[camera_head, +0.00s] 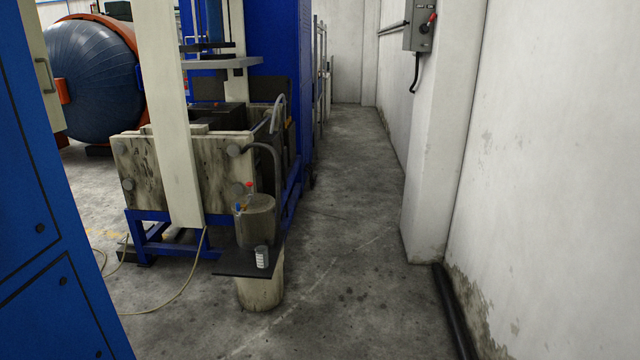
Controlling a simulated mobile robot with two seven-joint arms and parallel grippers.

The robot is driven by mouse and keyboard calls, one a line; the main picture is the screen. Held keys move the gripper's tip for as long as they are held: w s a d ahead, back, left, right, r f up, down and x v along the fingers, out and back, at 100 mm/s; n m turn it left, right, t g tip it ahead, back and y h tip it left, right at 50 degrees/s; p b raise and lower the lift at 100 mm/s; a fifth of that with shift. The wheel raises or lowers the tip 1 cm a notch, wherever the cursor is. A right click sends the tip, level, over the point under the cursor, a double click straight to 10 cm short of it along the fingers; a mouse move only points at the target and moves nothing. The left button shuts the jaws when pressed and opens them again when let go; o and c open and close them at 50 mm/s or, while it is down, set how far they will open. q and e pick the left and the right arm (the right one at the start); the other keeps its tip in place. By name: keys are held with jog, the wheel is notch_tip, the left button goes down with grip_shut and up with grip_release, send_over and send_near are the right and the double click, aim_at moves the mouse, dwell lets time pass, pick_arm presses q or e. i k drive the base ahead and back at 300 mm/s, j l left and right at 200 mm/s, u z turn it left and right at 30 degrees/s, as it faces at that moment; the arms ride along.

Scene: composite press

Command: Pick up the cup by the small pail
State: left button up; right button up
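A small cup-like object (262,257), dark at the top with a white banded side, stands upright near the front edge of a dark flat board (232,264). Just behind it is a larger grey-brown cylinder (258,222) that looks like the small pail. Small red, blue and orange bits show at its upper left. The cup is too small in view to make out a handle or opening. Neither of my grippers is in view.
The board rests on a pale round pedestal (260,292) beside a stained press block (190,165) on a blue frame (155,245). A pale cable (170,300) lies on the floor. A blue panel (45,230) stands at left.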

aim_at(262, 258)
jog(key=i+z, duration=0.1)
jog(key=i, duration=0.5)
jog(key=i+j, duration=0.1)
jog(key=i, duration=0.5)
jog(key=i+j+z, duration=0.2)
jog(key=i, duration=0.25)
jog(key=i+j+z, duration=0.25)
jog(key=i, duration=0.2)
jog(key=i+j, duration=0.2)
jog(key=j, duration=0.15)
jog(key=i+j, duration=0.2)
jog(key=j, duration=0.65)
jog(key=i+j, duration=0.15)
jog(key=j, duration=0.7)
jog(key=i, duration=0.05)
